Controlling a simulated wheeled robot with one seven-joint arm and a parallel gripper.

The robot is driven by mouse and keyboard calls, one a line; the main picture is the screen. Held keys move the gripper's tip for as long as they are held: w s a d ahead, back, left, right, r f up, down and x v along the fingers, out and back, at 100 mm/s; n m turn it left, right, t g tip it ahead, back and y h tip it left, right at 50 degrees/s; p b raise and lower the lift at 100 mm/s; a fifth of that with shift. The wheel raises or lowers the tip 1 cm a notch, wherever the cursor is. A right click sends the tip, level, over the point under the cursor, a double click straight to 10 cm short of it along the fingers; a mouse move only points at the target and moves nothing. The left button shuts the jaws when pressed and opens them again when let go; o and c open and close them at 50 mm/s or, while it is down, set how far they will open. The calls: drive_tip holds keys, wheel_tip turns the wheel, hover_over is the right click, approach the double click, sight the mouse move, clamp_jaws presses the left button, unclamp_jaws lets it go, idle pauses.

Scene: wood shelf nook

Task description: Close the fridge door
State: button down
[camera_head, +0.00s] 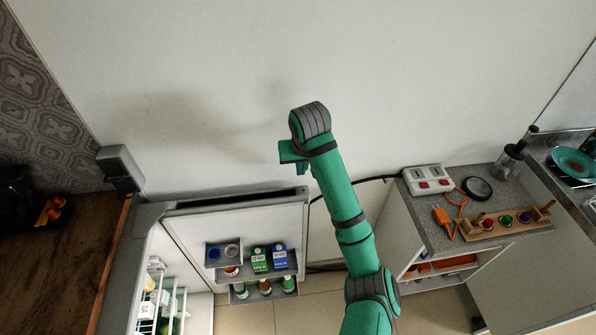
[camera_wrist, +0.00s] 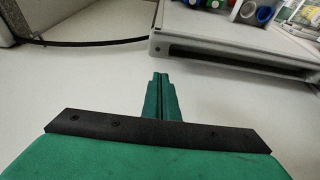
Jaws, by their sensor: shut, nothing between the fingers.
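The fridge (camera_head: 150,216) stands at the lower left in the head view, and its door (camera_head: 222,226) is wide open. The door's inner face, with shelves of bottles and cartons, shows toward the camera, and its dark-trimmed top edge runs along near the wall. My gripper (camera_head: 302,170) is above and beyond the free right end of the door, close to the pale wall. In the wrist view my gripper (camera_wrist: 161,80) is shut and empty, pointing toward the door's end (camera_wrist: 225,62), with a visible gap between them. Much of the fridge interior is hidden.
A grey-topped cabinet (camera_head: 450,232) stands right of the door, with a red-and-white device (camera_head: 428,180) and a wooden rack (camera_head: 505,222) on it. A black cable (camera_head: 350,183) runs between door and cabinet. A wooden counter (camera_head: 55,265) is at left. Some tiled floor (camera_head: 325,300) is clear.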

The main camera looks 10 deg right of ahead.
drive_tip(key=x, duration=0.8)
drive_tip(key=shift+w+d+f, duration=0.1)
drive_tip(key=shift+f, duration=0.05)
drive_tip(key=shift+w+f, duration=0.35)
drive_tip(key=shift+f, duration=0.3)
